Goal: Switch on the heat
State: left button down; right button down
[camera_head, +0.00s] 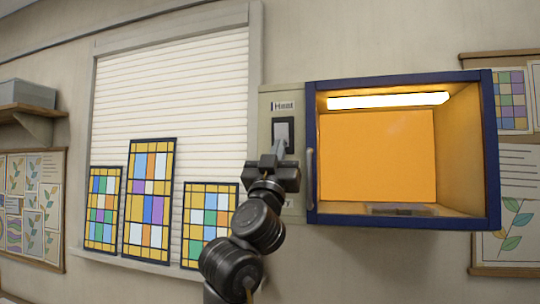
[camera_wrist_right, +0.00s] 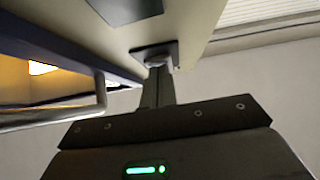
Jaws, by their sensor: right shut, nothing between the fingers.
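The heat switch (camera_head: 284,133) is a pale grey piece in a dark frame, under a label reading "Heat" (camera_head: 284,106) on the beige panel. It also shows as a dark-framed plate (camera_wrist_right: 154,53) in the right wrist view. My right gripper (camera_head: 279,148) is shut and empty, its fingertips at the lower part of the switch. In the right wrist view the fingers (camera_wrist_right: 159,84) reach the switch and partly hide it; I cannot tell whether they press it. My left gripper is not in view.
The blue-framed box (camera_head: 492,150) right of the panel has a bright lamp (camera_head: 388,100) and orange glowing interior. A grey handle (camera_head: 310,178) stands out at its left edge, close to my right gripper. Stained-glass panels (camera_head: 150,195) lean before the white blind (camera_head: 170,95) at left.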

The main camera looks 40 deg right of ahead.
jog(key=shift+s+a, duration=0.2)
jog(key=shift+a, duration=0.25)
jog(key=b+v, duration=0.5)
jog(key=v, duration=0.7)
jog(key=shift+s+a+b, duration=0.15)
jog(key=shift+a+b, duration=0.15)
jog(key=shift+a, duration=0.05)
jog(key=shift+d, duration=0.1)
